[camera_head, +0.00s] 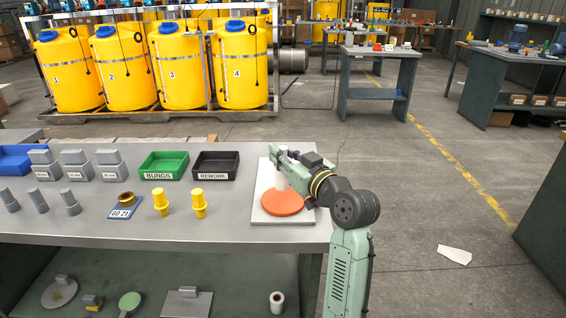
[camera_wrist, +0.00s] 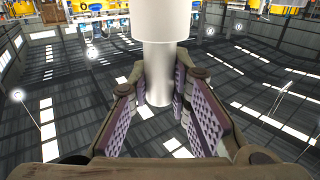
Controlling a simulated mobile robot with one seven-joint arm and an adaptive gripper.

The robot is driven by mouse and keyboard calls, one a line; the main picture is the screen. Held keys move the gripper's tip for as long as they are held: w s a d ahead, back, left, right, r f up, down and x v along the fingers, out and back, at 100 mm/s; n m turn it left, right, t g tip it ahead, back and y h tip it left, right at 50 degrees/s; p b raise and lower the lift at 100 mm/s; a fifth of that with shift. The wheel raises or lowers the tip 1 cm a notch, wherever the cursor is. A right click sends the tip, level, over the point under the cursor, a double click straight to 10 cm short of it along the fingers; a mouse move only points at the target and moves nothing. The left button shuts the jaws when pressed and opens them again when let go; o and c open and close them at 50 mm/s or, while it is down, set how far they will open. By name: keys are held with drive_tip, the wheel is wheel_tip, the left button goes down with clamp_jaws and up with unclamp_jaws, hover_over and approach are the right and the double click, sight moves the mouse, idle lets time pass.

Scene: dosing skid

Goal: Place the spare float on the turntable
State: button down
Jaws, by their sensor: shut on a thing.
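My gripper (camera_head: 281,160) is at the right end of the bench, over the turntable (camera_head: 283,203), an orange disc on a pale square base. It is shut on a white cylindrical piece, which I take to be the spare float (camera_head: 281,183). In the wrist view the float (camera_wrist: 158,72) has a wide part and a narrower stem, with the stem between the purple pads of my gripper (camera_wrist: 158,92). In the head view the float looks upright and is partly hidden by my gripper. I cannot tell whether its lower end touches the disc.
Left of the turntable stand two yellow fittings (camera_head: 199,204), a brass ring on a blue plate (camera_head: 124,206), a green BUNGS tray (camera_head: 163,178) and a dark REWORK tray (camera_head: 215,176). Grey blocks and pegs stand farther left. The bench front is clear.

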wheel_tip(320, 180, down, 3)
drive_tip(key=shift+f+p, duration=0.1)
drive_tip(key=shift+p, duration=0.35)
drive_tip(key=shift+f, duration=0.15)
drive_tip(key=shift+f+b, duration=0.15)
drive_tip(key=shift+b, duration=0.2)
drive_tip(key=c, duration=1.5)
unclamp_jaws()
